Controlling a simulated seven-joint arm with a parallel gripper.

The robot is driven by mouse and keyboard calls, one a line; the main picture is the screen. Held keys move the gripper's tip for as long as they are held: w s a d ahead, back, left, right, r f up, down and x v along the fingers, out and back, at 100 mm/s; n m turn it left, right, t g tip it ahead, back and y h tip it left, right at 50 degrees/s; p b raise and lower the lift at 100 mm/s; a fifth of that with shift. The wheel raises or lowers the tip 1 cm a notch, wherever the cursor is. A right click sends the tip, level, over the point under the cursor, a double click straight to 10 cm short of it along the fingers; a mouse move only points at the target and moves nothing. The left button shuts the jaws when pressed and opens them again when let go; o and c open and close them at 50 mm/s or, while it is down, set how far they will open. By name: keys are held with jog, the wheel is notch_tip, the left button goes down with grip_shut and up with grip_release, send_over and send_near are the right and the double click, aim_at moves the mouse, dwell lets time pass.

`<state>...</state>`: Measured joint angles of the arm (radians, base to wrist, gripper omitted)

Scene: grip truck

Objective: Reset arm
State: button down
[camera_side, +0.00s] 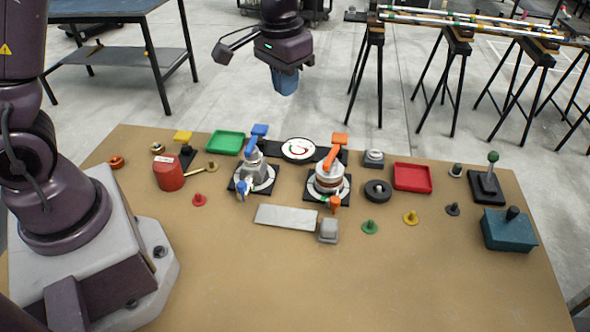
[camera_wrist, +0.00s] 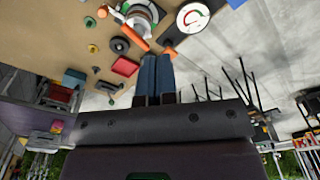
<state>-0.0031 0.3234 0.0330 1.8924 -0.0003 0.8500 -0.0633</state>
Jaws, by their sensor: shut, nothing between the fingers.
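My gripper (camera_side: 285,82) hangs in the air above and behind the far edge of the table in the side view, with its blue fingers pointing down. In the wrist view the two blue fingers of my gripper (camera_wrist: 155,72) lie side by side, shut, with nothing between them. My gripper touches nothing on the table. My arm's base stands at the table's left side in the side view.
The brown table (camera_side: 400,290) holds a blue-handled valve (camera_side: 255,172), an orange-handled valve (camera_side: 328,177), a gauge (camera_side: 298,150), green tray (camera_side: 225,143), red tray (camera_side: 412,178), red cylinder (camera_side: 168,172), teal box (camera_side: 508,232) and joystick (camera_side: 488,183). Its front middle is clear. Trestles (camera_side: 455,60) stand behind.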

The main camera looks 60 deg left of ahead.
jog(key=s+r+t, duration=0.2)
jog(key=s+r, duration=0.3)
jog(key=s, duration=0.4)
jog(key=s+d+r+m+t, duration=0.1)
jog(key=s+r+t, duration=0.1)
jog(key=s+r, duration=0.4)
jog(key=s, duration=0.4)
jog(key=shift+s+d+r+t, duration=0.2)
jog(key=shift+t, duration=0.2)
dwell(0.4)
